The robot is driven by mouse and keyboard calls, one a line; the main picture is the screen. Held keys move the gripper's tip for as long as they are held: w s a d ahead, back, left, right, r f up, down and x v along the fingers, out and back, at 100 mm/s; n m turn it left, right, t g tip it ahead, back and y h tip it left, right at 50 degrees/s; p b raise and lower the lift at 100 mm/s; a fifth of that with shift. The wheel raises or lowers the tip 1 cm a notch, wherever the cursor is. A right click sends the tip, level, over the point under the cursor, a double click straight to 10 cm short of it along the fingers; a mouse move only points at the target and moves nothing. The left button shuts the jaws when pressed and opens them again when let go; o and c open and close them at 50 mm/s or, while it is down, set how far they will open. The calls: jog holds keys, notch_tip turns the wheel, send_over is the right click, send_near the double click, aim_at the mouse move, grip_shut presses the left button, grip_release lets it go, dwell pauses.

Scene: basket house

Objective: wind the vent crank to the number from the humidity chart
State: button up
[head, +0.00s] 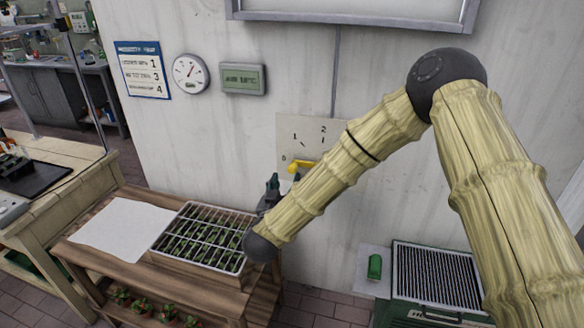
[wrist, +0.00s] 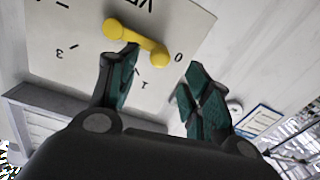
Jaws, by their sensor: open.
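The vent plate (head: 303,128) is on the wall, partly hidden by my arm. Its yellow crank (wrist: 138,42) shows in the wrist view, with one end beside the 0 mark; 1 and 3 also show on the plate. My gripper (wrist: 160,58) is open at the crank, its left finger overlapping or very near the bar and its right finger apart from it. I cannot tell whether they touch. The chart (head: 142,70) has a blue header and rows ending in 1, 3 and 4; its row words are unclear. A round gauge (head: 190,73) has its needle pointing up and right.
A grey display (head: 243,79) reads about AIR 18°C. Below the plate, a wooden bench (head: 215,299) holds a seedling tray (head: 165,225) and white sheet (head: 122,228). A green box with a grille (head: 443,273) stands at lower right, near a small green object (head: 375,266).

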aim_at(291, 172)
jog(key=w, duration=0.2)
jog(key=w+d+p, duration=0.1)
jog(key=w, duration=0.2)
jog(key=w+p, duration=0.1)
jog(key=w, duration=0.1)
jog(key=shift+w+d, duration=0.2)
jog(key=shift+w, duration=0.1)
grip_shut()
